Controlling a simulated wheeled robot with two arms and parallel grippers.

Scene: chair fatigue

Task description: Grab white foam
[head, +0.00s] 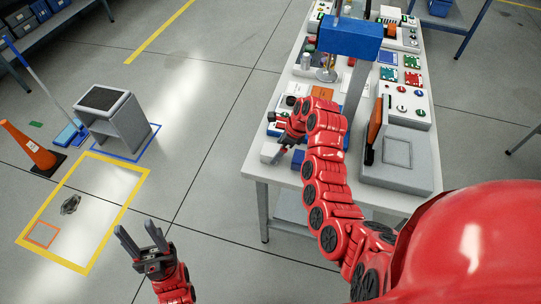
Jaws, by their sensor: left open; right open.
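A small white block (269,153), which looks like the white foam, sits at the near left corner of the white worktable (262,173). My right gripper (280,154) is over that corner, its fingers pointing down just right of the block. It is open, and I cannot tell whether a finger touches the block. My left gripper (136,231) is open and empty, low in the view over the grey floor, well left of the table.
A blue-topped stand (351,39) and a grey device with an orange handle (398,150) are on the table among several small parts. An orange cone (29,148) and grey cabinet (111,118) stand left. Floor between cabinet and table is clear.

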